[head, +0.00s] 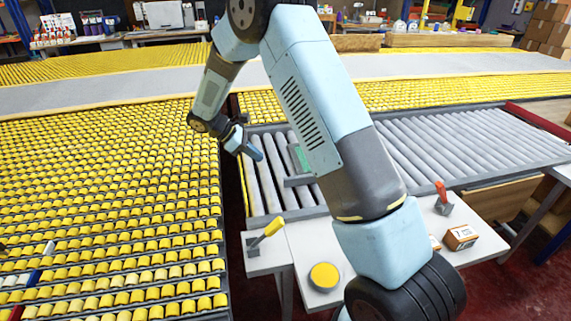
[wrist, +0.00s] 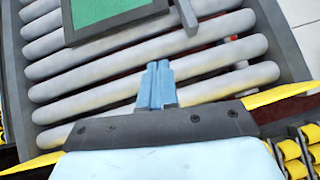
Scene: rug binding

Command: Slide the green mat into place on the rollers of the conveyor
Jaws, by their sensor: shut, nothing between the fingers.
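The green mat (head: 303,160) lies on the grey rollers of the conveyor (head: 425,145), partly hidden behind my arm in the head view. In the wrist view the mat (wrist: 104,10) shows at the top, green with a dark grey border, cut off by the picture's edge. A grey upright piece (wrist: 186,14) stands at its right corner. My gripper (head: 257,155) is shut and empty, its blue fingers together over the rollers at the conveyor's left end. In the wrist view the fingertips (wrist: 158,68) are a short way from the mat's near edge and apart from it.
A wide bed of yellow rollers (head: 110,190) lies left of the grey conveyor, across a narrow gap. In front are a white table (head: 305,250) with a yellow button (head: 324,276), a yellow-handled lever (head: 268,232), a red-handled lever (head: 442,198) and a small box (head: 460,237).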

